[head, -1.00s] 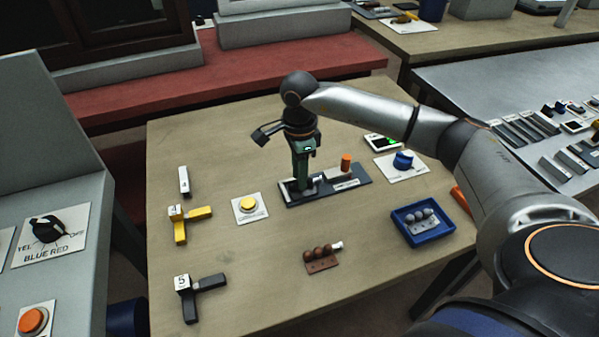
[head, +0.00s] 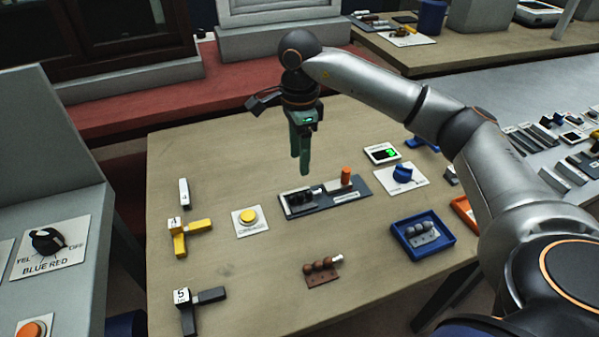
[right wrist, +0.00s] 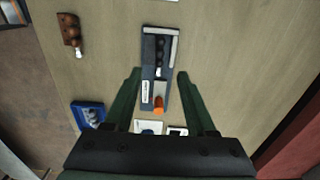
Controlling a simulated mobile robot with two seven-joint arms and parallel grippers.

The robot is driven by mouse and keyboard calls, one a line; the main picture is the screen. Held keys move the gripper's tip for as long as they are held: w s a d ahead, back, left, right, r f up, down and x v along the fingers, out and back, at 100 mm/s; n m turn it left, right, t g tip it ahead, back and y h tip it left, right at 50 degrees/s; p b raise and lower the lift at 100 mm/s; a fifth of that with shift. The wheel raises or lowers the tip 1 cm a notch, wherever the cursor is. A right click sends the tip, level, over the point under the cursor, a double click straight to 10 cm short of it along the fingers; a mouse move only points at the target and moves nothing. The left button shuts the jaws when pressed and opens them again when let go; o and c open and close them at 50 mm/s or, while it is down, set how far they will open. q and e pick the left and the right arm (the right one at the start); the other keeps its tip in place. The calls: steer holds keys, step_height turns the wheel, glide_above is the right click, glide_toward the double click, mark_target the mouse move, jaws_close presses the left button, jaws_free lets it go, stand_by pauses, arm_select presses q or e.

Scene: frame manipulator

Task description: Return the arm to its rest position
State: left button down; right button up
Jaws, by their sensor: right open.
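My right gripper (head: 303,155) hangs above the wooden table, over and behind the grey fixture (head: 322,200). Its two green fingers point down, apart and empty; they also show open in the right wrist view (right wrist: 157,76). The fixture holds a row of black balls (head: 302,195) and an orange peg (head: 346,176) at its right end; both show below the fingers in the right wrist view. My right arm (head: 385,85) reaches in from the right, bent at the elbow. My left gripper is not in view.
A blue tray (head: 446,251) with grey balls and a brown ball piece (head: 320,272) lie at the front. A yellow button (head: 248,216), yellow bracket (head: 190,229) and black bracket (head: 195,302) stand left. A blue knob (head: 403,173) sits right. Air around the gripper looks free.

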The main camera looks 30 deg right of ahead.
steer(key=shift+r, duration=1.55)
